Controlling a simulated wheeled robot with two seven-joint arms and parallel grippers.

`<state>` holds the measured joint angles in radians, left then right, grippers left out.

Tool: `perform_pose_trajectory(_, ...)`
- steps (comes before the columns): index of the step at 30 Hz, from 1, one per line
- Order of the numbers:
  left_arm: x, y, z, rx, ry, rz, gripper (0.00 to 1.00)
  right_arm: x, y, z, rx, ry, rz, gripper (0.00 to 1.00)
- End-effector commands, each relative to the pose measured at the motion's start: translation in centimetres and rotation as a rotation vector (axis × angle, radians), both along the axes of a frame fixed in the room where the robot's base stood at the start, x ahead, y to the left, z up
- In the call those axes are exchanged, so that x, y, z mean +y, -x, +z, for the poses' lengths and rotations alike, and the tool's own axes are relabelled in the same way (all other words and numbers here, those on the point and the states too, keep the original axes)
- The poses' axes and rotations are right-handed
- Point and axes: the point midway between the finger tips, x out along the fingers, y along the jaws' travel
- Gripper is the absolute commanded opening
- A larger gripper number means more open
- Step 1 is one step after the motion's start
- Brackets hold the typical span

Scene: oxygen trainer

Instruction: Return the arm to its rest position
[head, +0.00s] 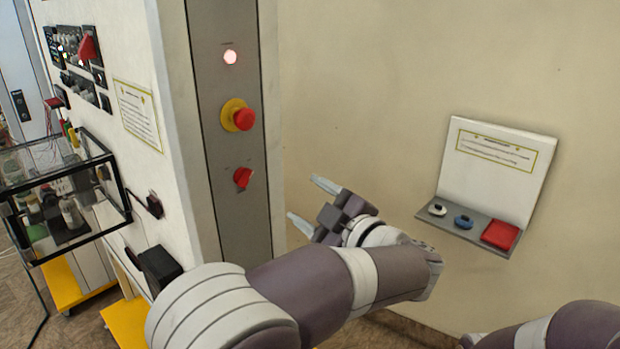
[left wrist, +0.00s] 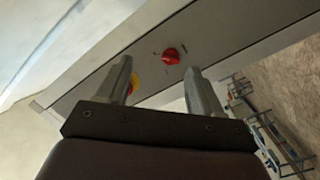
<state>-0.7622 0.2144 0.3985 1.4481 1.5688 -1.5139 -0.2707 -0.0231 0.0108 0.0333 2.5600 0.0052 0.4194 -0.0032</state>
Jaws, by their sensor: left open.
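My left gripper (head: 308,205) is open and empty in the head view. Its two pale fingers point left toward the grey control column, apart from it. My left gripper also shows in the left wrist view (left wrist: 160,92), its fingers spread with nothing between them. The red rotary knob (head: 242,178) on the column is left of the fingertips; it also shows in the left wrist view (left wrist: 171,56). My right arm shows only in part at the bottom right of the head view, and its gripper is out of view.
A red mushroom button (head: 243,118) on a yellow ring and a lit lamp (head: 230,57) sit higher on the column. A wall shelf (head: 470,228) with small items is at the right. A glass-sided case (head: 70,205) stands left. Bare wall lies between column and shelf.

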Motion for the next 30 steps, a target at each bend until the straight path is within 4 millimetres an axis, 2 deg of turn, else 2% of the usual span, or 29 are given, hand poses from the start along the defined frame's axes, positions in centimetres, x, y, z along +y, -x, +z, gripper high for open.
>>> perform_pose_trajectory(2,-4.2,-2.7,-1.7,0.031,-0.029,-0.284,0.66,0.0,0.0,0.0,0.000,0.000,0.000,0.46)
perform_pose_trajectory(3,-7.1,-3.7,-3.2,0.079,-0.062,-0.483,0.66,0.0,0.0,-0.1,0.000,0.000,0.000,0.46)
perform_pose_trajectory(4,-8.9,-4.0,-4.8,0.136,-0.092,-0.631,0.66,0.0,0.0,-0.2,0.000,0.000,0.000,0.46)
perform_pose_trajectory(5,-10.2,-3.8,-6.9,0.215,-0.125,-0.773,0.66,0.0,0.0,-0.3,0.000,0.000,0.000,0.46)
perform_pose_trajectory(6,-11.0,-2.8,-10.3,0.349,-0.168,-0.943,0.66,0.0,0.0,-0.5,0.000,0.000,0.000,0.46)
perform_pose_trajectory(7,-10.8,-1.4,-13.1,0.468,-0.196,-1.054,0.66,0.0,0.0,-0.7,0.000,0.000,0.000,0.46)
perform_pose_trajectory(8,-10.1,0.2,-15.7,0.588,-0.221,-1.140,0.66,0.0,0.0,-0.8,0.000,0.000,0.000,0.46)
perform_pose_trajectory(9,-8.5,2.6,-18.7,0.741,-0.243,-1.225,0.66,0.0,0.0,-0.9,0.000,0.000,0.000,0.46)
perform_pose_trajectory(11,-5.3,6.5,-22.5,0.961,-0.262,-1.305,0.66,0.0,0.0,-1.2,0.000,0.000,0.000,0.46)
perform_pose_trajectory(12,-2.8,9.1,-24.5,1.100,-0.266,-1.338,0.66,0.0,0.0,-1.3,0.000,0.000,0.000,0.46)
perform_pose_trajectory(15,3.4,15.2,-27.7,1.390,-0.256,-1.363,0.66,0.0,0.0,-1.7,0.000,0.000,0.000,0.46)
perform_pose_trajectory(18,8.5,19.8,-29.1,1.578,-0.232,-1.341,0.66,0.0,0.0,-2.1,0.000,0.000,0.000,0.46)
perform_pose_trajectory(20,11.1,21.3,-29.5,1.617,-0.209,-1.301,0.66,0.0,0.0,-2.4,0.000,0.000,0.000,0.46)
perform_pose_trajectory(22,12.8,21.2,-29.2,1.595,-0.158,-1.242,0.66,0.0,0.0,-2.5,0.000,0.000,0.000,0.46)
perform_pose_trajectory(24,13.5,21.0,-29.1,1.585,-0.135,-1.215,0.66,0.0,0.0,-2.5,0.000,0.000,0.000,0.46)
perform_pose_trajectory(30,13.6,21.0,-29.1,1.585,-0.133,-1.213,0.66,0.0,0.0,-2.5,0.000,0.000,0.000,0.46)
